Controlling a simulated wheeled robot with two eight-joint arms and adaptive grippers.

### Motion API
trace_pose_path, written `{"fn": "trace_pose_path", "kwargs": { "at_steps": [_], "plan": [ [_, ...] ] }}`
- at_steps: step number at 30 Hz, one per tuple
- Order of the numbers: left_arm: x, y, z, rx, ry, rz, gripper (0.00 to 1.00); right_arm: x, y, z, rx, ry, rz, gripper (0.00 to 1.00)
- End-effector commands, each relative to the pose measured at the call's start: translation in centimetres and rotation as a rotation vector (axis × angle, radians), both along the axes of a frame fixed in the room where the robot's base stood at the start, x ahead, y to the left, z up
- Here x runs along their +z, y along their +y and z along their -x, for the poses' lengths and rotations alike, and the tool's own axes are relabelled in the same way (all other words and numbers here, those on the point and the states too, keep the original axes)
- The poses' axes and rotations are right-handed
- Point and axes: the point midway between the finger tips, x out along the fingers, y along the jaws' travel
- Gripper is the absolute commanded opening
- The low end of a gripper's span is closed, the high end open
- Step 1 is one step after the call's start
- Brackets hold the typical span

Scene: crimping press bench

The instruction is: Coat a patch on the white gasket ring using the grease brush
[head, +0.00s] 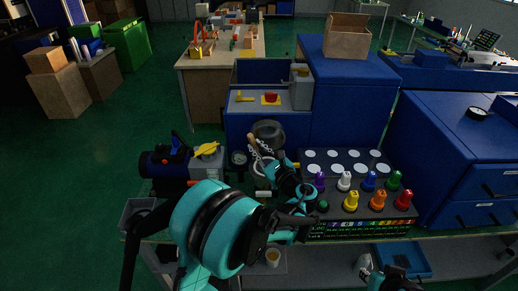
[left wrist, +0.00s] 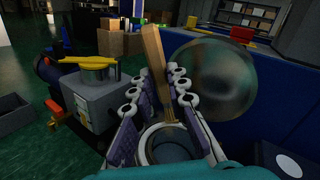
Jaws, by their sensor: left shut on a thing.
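The grease brush has a wooden handle (left wrist: 154,58) that rises between the fingers of my left gripper (left wrist: 155,80). The gripper is shut on it, and the brush is slightly tilted. Its bristle end points down at the white gasket ring (left wrist: 144,146), whose pale rim surrounds a dark centre. The fingers hide part of the ring, and I cannot tell whether the bristles touch it. In the head view, the brush handle (head: 252,143) shows above my left gripper (head: 262,157). My right gripper (head: 396,280) is low at the right, its fingers unclear.
A grey machine with a yellow lever (head: 207,149) stands left of the gripper. A large glassy dome (left wrist: 212,80) is close behind it on the right. A rack with coloured knobs (head: 350,200) lies to the right. Blue cabinets (head: 345,90) close off the back.

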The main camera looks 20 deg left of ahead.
Motion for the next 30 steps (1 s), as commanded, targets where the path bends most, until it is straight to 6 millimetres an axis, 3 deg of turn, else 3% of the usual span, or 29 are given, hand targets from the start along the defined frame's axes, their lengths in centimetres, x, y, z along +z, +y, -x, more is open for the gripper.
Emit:
{"fn": "trace_pose_path", "kwargs": {
  "at_steps": [8, 30],
  "plan": [
    [-0.12, -0.64, -0.72, 0.001, 0.0, -0.001, 0.0, -0.26, 0.0, 0.0, 0.0, 0.0, 0.0, 0.26],
    [-0.42, 0.05, -0.04, 0.002, 0.001, -0.001, 0.0, -0.95, 0.0, 0.0, 0.0, 0.0, 0.0, 0.26]
  ]
}}
